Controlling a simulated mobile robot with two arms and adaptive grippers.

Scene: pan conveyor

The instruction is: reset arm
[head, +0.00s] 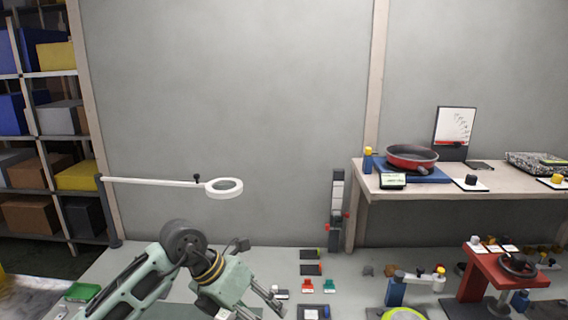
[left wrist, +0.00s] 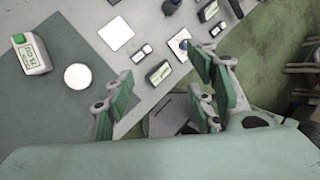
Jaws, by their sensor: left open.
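My left arm comes in from the bottom left in the head view, and its gripper (head: 262,303) is over the near table. In the left wrist view the left gripper (left wrist: 165,105) is open, with its green-padded fingers spread apart and nothing between them. Below the fingers lie the grey table edge and small devices, including a white one with a green top (left wrist: 32,54). My right gripper is not in view. A red pan (head: 411,157) sits on a blue base on the shelf at the right.
A ring lamp (head: 224,187) on a white arm reaches over the table's left side. A red stand (head: 497,268) is at the right. Shelves with boxes (head: 58,117) stand at the far left. A white square card (left wrist: 116,33) lies on the table.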

